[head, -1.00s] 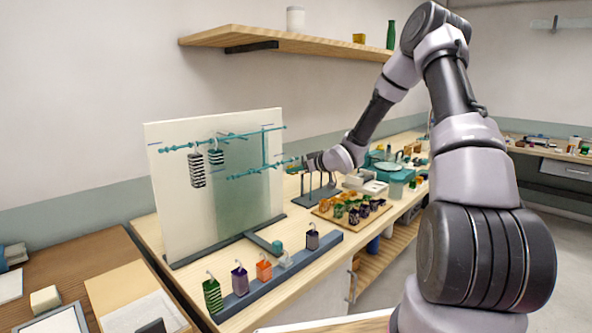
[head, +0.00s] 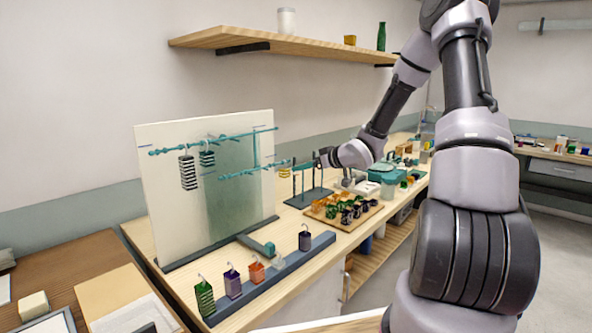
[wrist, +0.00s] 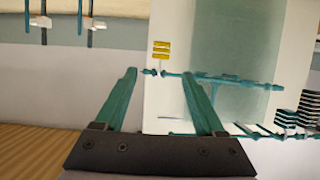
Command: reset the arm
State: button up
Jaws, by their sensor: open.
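My gripper (head: 303,166) is open, to the right of the white upright panel (head: 160,190). In the wrist view its two teal fingers (wrist: 160,74) stand wide apart with nothing held between them. A small yellow striped pendant (head: 284,172) hangs near the right end of the lower teal rod (head: 245,173). In the wrist view, which looks upside down, the yellow pendant (wrist: 161,50) and rod end show beyond the fingertips, seemingly apart from them.
Several hooked blocks stand on a grey rail (head: 270,283) in front. A dark stand (head: 312,197) and a wooden tray (head: 342,221) of coloured pieces lie below my gripper. A shelf (head: 280,42) is above.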

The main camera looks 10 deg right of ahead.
jog(key=s+d+r+m+g+h, duration=0.1)
jog(key=s+d+r+m+h, duration=0.3)
jog(key=s+r, duration=0.35)
jog(key=s+d+r+m+g+h, duration=0.1)
jog(key=s+d+r+m+h, duration=0.3)
jog(key=s+r, duration=0.35)
jog(key=s+a+r+m+g+y, duration=0.1)
jog(key=s+a+r, duration=0.1)
jog(key=s, duration=0.8)
jog(key=s+a+r+m+g+y, duration=0.1)
jog(key=s+a+r+m, duration=0.1)
jog(key=s, duration=0.9)
jog(key=shift+a+r, duration=0.8)
